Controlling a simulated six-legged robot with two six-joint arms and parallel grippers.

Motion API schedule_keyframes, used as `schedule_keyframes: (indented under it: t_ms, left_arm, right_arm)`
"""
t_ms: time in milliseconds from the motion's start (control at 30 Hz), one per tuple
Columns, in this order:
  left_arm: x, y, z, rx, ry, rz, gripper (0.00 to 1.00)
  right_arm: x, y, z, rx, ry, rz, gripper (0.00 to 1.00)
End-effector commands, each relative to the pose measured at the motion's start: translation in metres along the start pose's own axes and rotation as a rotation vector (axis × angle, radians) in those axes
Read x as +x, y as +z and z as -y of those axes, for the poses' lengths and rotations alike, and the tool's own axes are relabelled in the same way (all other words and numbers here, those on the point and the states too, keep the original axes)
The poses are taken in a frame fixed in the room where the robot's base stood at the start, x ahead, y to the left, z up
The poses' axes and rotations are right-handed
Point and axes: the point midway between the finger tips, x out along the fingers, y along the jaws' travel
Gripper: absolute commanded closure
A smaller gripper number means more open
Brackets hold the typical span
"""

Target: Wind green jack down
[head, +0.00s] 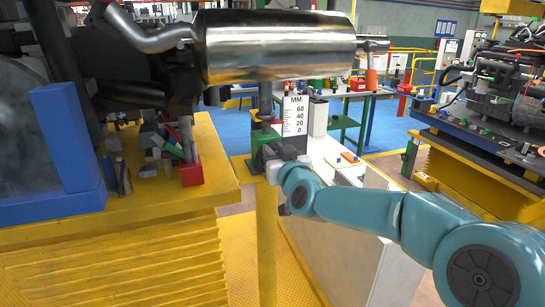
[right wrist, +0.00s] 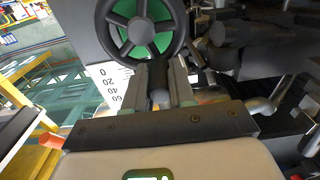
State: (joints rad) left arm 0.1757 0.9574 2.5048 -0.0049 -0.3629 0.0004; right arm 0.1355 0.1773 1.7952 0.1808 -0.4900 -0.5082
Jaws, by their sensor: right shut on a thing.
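The green jack (head: 262,143) stands on a yellow post in the middle of the head view. Its grey screw rod (head: 265,100) rises toward a large shiny metal cylinder (head: 280,45). In the right wrist view the jack's dark handwheel (right wrist: 140,28) with a green centre faces me. My right gripper (head: 276,162) is at the jack's front. In the right wrist view its fingers (right wrist: 160,88) are shut on a dark handle (right wrist: 159,97) below the wheel. The fingers hide part of the handle. My left gripper is not in view.
A white millimetre scale (head: 295,116) stands just behind the jack. A yellow bench (head: 150,215) at left carries a red bin (head: 191,173) and loose parts. A white-topped cabinet (head: 345,235) lies right of the post. An engine (head: 510,85) rests on a yellow stand at far right.

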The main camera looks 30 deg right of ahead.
Motion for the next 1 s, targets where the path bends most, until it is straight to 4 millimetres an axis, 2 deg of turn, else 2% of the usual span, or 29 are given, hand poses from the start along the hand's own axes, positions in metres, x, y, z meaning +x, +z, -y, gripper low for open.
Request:
schedule_keyframes:
  t_ms: [33, 300, 600, 867, 1000]
  left_arm:
    - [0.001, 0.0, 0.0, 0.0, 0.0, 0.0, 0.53]
    - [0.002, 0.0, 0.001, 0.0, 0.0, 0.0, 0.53]
    - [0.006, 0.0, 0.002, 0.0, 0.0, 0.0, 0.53]
    - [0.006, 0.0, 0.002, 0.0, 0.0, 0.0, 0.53]
    - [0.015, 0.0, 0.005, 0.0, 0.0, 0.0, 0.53]
  right_arm:
    - [0.0, 0.008, 0.002, 0.0, -0.004, 0.018, 1.0]
    - [0.0, 0.01, 0.002, 0.001, -0.002, 0.016, 1.0]
    - [0.0, 0.025, 0.018, 0.002, 0.001, 0.017, 1.0]
    - [0.0, 0.024, 0.017, 0.003, 0.005, 0.011, 1.0]
    - [0.0, 0.033, 0.018, 0.003, 0.006, 0.01, 1.0]
